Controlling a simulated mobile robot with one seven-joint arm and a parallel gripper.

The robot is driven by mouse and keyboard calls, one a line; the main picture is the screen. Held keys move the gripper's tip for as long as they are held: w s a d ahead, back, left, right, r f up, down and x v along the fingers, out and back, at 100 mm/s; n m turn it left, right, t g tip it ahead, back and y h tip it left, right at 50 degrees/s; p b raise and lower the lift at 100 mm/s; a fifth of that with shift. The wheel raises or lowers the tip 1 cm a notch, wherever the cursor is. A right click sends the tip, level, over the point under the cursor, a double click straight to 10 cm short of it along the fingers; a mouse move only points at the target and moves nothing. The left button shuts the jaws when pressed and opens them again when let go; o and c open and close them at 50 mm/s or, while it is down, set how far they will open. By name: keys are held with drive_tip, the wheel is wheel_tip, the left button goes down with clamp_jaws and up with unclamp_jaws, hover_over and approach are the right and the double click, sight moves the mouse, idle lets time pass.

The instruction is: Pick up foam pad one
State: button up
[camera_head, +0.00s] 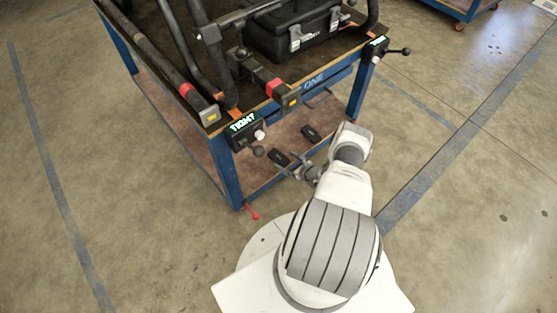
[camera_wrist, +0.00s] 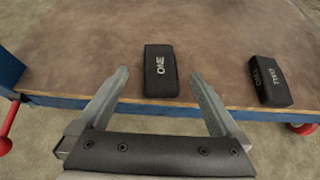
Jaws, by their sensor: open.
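Foam pad one (camera_wrist: 161,71) is a black block with the white word ONE, lying on the brown lower shelf (camera_wrist: 90,60) near its front edge. It also shows in the head view (camera_head: 280,157), small and dark. My gripper (camera_wrist: 160,78) is open and empty, with its two fingers apart on either side of the pad's near end in the wrist view. I cannot tell how high the fingers are above the shelf. In the head view my gripper (camera_head: 299,167) is at the shelf's front edge. A second black pad marked TWO (camera_wrist: 270,81) lies to the right, tilted in the picture.
The blue-framed table (camera_head: 225,165) has its top above the shelf, with a black case (camera_head: 292,32), bars and a box with a lit TIGHT label (camera_head: 242,124). A blue leg (camera_wrist: 8,68) and a red lever (camera_wrist: 10,125) are at the left. Shelf between the pads is clear.

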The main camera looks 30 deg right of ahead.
sight(279, 157)
drive_tip(key=b+x, duration=0.1)
drive_tip(key=x, duration=0.1)
drive_tip(key=b+x, duration=0.1)
drive_tip(key=x, duration=0.1)
drive_tip(key=shift+f+b, duration=0.35)
drive_tip(key=shift+w, duration=0.4)
drive_tip(key=c, duration=1.4)
drive_tip(key=shift+c, duration=0.4)
